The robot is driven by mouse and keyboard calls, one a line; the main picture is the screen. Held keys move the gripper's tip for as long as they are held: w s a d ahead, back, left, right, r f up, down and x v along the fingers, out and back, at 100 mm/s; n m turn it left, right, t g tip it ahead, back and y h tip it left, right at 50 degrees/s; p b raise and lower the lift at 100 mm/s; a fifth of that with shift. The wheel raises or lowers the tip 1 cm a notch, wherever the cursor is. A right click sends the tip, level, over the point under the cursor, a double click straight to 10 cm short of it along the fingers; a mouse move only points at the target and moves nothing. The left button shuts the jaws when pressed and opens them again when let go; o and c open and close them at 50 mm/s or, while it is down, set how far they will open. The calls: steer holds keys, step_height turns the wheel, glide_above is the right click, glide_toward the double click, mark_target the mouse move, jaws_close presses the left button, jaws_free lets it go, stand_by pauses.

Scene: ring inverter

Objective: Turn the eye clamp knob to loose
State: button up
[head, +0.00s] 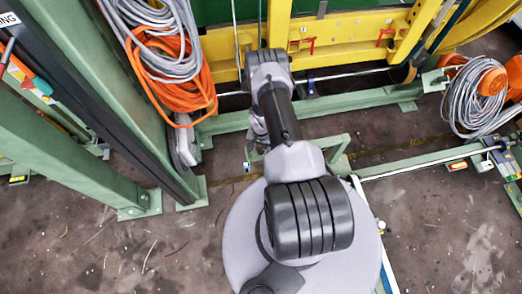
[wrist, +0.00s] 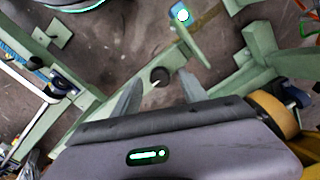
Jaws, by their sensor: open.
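A small dark round knob (wrist: 160,76) with a pale pointer mark sits on a green steel beam (wrist: 88,122) in the wrist view. My gripper (wrist: 161,82) is open, its two grey fingers reaching toward the knob, one on each side of it in the picture. I cannot tell whether the fingers touch it. Nothing is seen held. In the head view my arm covers the middle, and I cannot make out the knob or the fingertips there.
Green frame beams (head: 375,172) cross low over the dark floor (head: 440,225). A yellow rail (head: 350,45) runs along the back. Orange and grey cables (head: 165,75) hang at the left. A cable coil (head: 475,100) is at the right. A small blue-topped part (wrist: 184,17) stands beyond the knob.

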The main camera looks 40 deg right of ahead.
steer(key=shift+f, duration=0.4)
jaws_close()
